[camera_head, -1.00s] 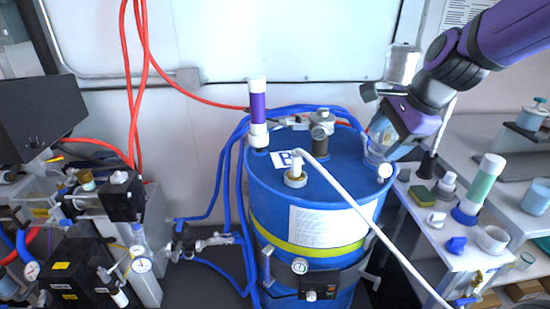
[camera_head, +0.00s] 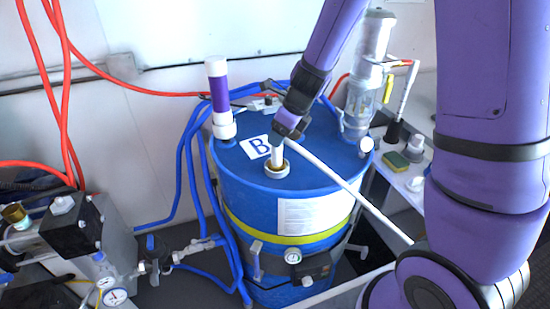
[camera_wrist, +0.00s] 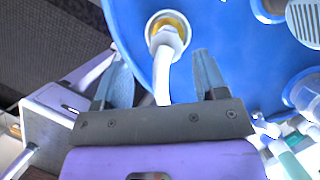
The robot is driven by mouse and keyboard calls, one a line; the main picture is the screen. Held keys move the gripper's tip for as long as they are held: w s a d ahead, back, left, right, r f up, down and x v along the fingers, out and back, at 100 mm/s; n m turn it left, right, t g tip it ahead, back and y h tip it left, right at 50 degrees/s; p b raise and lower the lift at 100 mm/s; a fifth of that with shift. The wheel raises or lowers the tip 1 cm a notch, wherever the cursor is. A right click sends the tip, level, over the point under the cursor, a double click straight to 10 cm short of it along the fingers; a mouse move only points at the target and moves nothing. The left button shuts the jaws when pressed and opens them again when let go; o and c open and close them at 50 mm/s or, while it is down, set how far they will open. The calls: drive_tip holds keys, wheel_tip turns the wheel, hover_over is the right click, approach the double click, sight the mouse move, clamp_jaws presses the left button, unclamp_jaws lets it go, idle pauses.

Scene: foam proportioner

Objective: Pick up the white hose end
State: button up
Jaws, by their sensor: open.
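The white hose (camera_head: 345,188) has its end (camera_head: 277,152) standing upright in a ringed fitting (camera_head: 277,170) in the lid of the blue drum (camera_head: 240,190). In the wrist view the white hose (camera_wrist: 163,78) curves out of the fitting (camera_wrist: 168,30) and runs between my fingers. My gripper (camera_head: 287,136) is above the lid at the hose end; it also shows in the wrist view (camera_wrist: 162,72). Its two fingers are apart, one on each side of the hose, with gaps between. The hose passes out of sight under the gripper body.
A purple and white tube (camera_head: 219,98) stands on the lid at the left, and a clear pump-like cylinder (camera_head: 368,80) at the right. Blue hoses (camera_head: 190,150) run down the drum's left side. A sponge (camera_head: 396,160) lies on the side shelf.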

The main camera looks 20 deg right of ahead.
sight(277, 154)
drive_tip(key=shift+d+x, duration=0.25)
drive_tip(key=shift+x, duration=0.9)
drive_tip(key=shift+d+x, duration=0.25)
drive_tip(key=shift+x, duration=1.85)
drive_tip(key=shift+r, duration=0.1)
drive_tip(key=c, duration=1.1)
drive_tip(key=shift+r, duration=0.1)
